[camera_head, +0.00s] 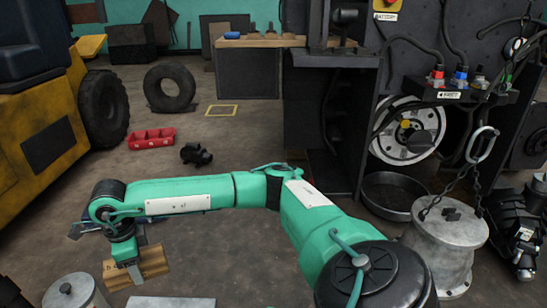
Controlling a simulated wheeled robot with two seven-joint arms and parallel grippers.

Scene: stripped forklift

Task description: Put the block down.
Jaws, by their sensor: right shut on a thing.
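The block (152,261) is a brown wooden piece at the lower left of the head view. My right arm comes in from the lower right and reaches across to the left, with its wrist bent down. My right gripper (134,270) is shut on the block. A grey finger lies against the near face of the block; the far finger is mostly hidden. I cannot tell whether the underside of the block touches anything. My left gripper is not in view.
Grey metal canisters stand at the lower left (75,292) and lower right (447,240). A flat grey plate (170,303) lies at the bottom edge. A red tray (152,139) and a black part (196,154) lie on the floor beyond my arm. The dark forklift body (440,60) fills the right.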

